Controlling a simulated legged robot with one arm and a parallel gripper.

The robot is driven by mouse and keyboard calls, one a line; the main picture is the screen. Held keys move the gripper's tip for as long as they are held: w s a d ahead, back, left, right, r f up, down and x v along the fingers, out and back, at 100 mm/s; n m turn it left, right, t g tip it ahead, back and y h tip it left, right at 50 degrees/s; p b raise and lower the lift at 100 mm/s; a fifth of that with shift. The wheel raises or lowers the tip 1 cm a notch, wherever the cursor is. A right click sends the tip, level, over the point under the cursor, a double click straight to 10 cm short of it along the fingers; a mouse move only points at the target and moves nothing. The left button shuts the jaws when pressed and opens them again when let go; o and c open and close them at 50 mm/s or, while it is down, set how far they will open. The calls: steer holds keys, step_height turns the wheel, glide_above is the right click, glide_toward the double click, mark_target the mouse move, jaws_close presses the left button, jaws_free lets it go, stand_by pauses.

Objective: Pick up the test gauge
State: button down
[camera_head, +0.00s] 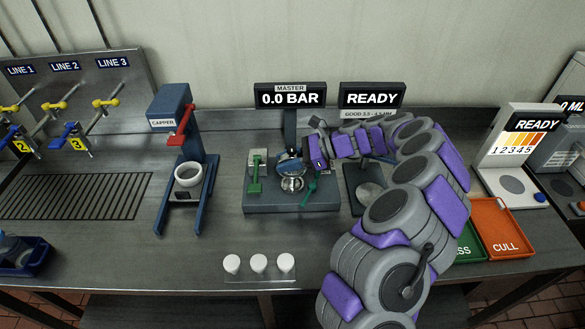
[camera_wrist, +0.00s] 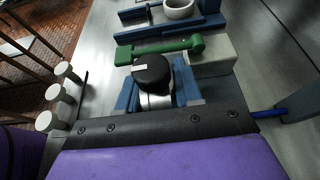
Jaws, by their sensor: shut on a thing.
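The test gauge (camera_head: 290,166), a round dial with a silver body, is at the blue master station under the 0.0 BAR display. In the wrist view its round black part (camera_wrist: 152,72) and silver body stand just beyond the dark edge of my gripper (camera_wrist: 155,125). In the head view my gripper (camera_head: 304,160) reaches in from the right and is shut on the gauge. The fingertips are mostly hidden. The gauge is at or just over the station's silver fitting (camera_head: 292,184); I cannot tell if they touch.
A green lever (camera_head: 255,176) stands left of the gauge, and another (camera_head: 309,191) is close on its right. The capper (camera_head: 175,140) is further left. Three white caps (camera_head: 258,263) lie at the front edge.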

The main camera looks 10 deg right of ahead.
mark_target(294, 150)
steer(key=shift+r, duration=0.1)
step_height(294, 150, up, 4)
steer(key=shift+f+p, duration=0.25)
steer(key=shift+p, duration=0.65)
steer(key=shift+s+d+r, duration=0.1)
steer(key=shift+s, duration=0.25)
steer(key=s+d+r+p, duration=0.1)
steer(key=s+d+p, duration=0.2)
steer(key=s, duration=1.1)
steer(key=shift+s+d, duration=0.25)
steer(key=shift+d, duration=0.8)
steer(key=shift+d, duration=0.1)
